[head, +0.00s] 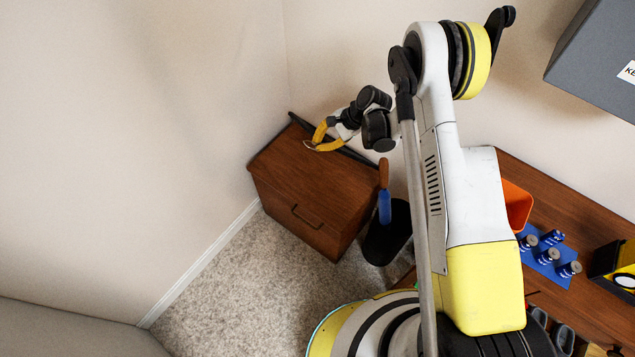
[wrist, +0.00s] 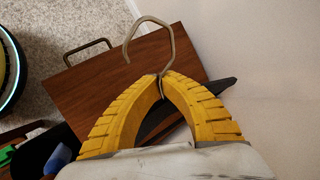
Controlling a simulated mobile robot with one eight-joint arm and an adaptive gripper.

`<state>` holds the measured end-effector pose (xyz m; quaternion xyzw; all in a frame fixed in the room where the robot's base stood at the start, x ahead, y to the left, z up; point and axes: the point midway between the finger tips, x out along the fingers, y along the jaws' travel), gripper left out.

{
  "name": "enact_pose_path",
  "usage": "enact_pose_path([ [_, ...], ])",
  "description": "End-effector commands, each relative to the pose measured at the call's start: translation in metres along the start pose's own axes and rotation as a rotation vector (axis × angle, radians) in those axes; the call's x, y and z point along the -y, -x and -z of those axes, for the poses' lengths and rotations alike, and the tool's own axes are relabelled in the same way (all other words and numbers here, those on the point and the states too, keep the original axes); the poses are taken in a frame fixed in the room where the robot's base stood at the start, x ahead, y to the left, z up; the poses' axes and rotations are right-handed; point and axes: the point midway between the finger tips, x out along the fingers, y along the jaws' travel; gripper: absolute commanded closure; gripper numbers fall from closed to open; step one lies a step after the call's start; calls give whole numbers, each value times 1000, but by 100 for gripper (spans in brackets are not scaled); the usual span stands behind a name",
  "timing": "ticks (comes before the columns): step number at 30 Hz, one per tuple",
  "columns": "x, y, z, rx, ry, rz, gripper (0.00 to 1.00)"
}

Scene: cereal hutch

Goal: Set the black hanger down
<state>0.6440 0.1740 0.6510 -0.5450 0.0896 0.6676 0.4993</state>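The black hanger (head: 298,121) has a bare metal hook, which shows in the wrist view (wrist: 171,38). My gripper (head: 309,145) is over the top of a brown wooden cabinet (head: 290,158), by the wall. In the wrist view its yellow fingers (wrist: 162,77) meet at the base of the hook and are shut on it. The hanger's dark body extends beneath the fingers along the back of the cabinet top, partly hidden by them. I cannot tell whether it touches the cabinet top.
The cabinet top around the hanger is clear. A dark bin (head: 381,246) with a blue, wooden-handled object (head: 384,205) stands to its right. A wooden bench (head: 592,220) farther right holds an orange container (head: 516,203) and blue-labelled items (head: 549,256). A grey box (head: 592,62) is above.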

Motion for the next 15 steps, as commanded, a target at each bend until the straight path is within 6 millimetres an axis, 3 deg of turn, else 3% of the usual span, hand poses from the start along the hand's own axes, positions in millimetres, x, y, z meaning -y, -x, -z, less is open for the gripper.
enact_pose_path([
  [15,-30,-57,27,0,0,0,100],
])
